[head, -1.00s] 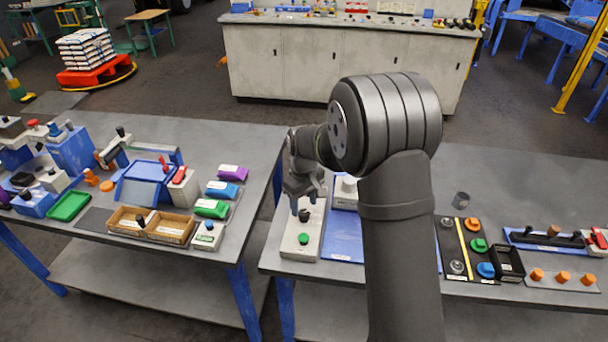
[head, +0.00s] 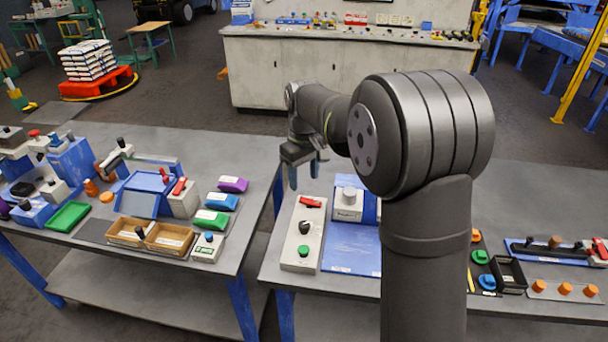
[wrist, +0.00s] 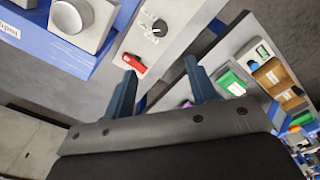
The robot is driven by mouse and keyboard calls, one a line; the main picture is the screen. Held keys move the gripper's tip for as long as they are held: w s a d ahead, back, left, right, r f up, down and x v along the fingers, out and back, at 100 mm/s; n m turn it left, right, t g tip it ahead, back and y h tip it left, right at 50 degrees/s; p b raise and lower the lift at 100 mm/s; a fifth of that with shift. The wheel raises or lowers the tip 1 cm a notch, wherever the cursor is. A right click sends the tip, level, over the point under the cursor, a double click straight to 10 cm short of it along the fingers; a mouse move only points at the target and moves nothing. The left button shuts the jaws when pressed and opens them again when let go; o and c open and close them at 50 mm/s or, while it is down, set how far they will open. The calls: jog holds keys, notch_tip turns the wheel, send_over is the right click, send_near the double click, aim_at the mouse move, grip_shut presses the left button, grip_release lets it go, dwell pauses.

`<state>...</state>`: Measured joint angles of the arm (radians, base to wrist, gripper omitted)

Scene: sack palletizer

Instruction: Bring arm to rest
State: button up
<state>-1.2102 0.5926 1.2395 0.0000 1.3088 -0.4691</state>
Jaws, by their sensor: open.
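In the wrist view my gripper (wrist: 158,82) also shows open and empty. Below and beside it is a white control box (head: 303,236) with a red switch, a black knob and a green button. The gripper does not touch the box.
A blue panel with a grey knob (head: 346,205) stands right of the control box. The left table holds wooden trays (head: 169,238), colored blocks (head: 212,219) and a green tray (head: 68,216). A cabinet bench (head: 340,72) stands behind. Stacked sacks (head: 88,62) sit on a red pallet.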

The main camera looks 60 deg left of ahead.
aim_at(304, 224)
jog(key=shift+f, duration=0.1)
dwell(0.3)
notch_tip(304, 224, down, 17)
jog(key=shift+f, duration=0.15)
dwell(0.5)
notch_tip(304, 224, up, 17)
notch_tip(304, 224, down, 17)
jog(key=m, duration=0.9)
jog(key=shift+m, duration=0.4)
jog(key=shift+r, duration=2.55)
